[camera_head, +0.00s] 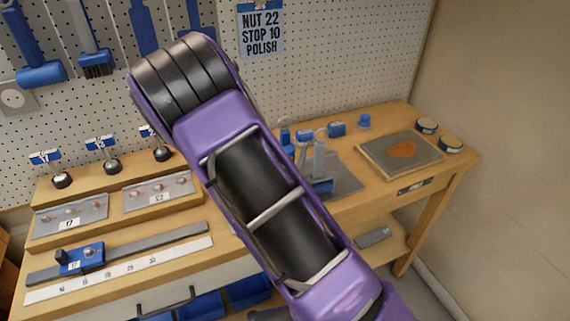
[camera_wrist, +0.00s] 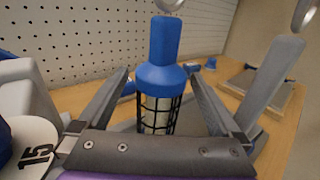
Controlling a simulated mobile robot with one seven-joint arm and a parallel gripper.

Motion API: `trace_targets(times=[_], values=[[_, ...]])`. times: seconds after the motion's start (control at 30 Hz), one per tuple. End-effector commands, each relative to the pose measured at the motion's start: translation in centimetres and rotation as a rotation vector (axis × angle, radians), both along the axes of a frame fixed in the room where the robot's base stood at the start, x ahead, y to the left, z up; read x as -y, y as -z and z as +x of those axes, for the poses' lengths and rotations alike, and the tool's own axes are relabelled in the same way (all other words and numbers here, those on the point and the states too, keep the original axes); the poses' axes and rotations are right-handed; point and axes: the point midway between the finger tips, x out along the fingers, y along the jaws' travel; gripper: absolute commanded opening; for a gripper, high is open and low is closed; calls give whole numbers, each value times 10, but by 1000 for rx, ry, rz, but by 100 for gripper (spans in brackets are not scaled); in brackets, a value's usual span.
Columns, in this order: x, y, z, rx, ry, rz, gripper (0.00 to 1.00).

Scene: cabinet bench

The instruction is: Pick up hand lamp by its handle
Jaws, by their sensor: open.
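The hand lamp (camera_wrist: 158,72) stands roughly upright in the wrist view, with a blue upper part, a dark wire cage below it around a pale inside, and a metal ring at the top. My gripper (camera_wrist: 158,80) is open, with one finger on each side of the lamp. The blue part rises above and between the fingertips. The cage shows lower down, between the fingers, and its bottom is hidden by the gripper body. I see no grip on the lamp. In the head view my purple arm hides the gripper, and I cannot make out the lamp for certain.
A grey upright piece (camera_wrist: 272,78) with a ring stands close right of the gripper. The wooden bench (camera_head: 455,155) holds a board with an orange patch (camera_head: 402,150) and small blue items. A pegboard (camera_head: 340,60) stands behind.

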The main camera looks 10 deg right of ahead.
Motion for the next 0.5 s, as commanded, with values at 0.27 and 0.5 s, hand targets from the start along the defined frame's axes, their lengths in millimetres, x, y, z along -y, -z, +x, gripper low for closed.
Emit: trace_targets(times=[0.27, 0.5], values=[[0, 0, 0, 0, 0, 0, 84], [0, 0, 0, 0, 0, 0, 41]])
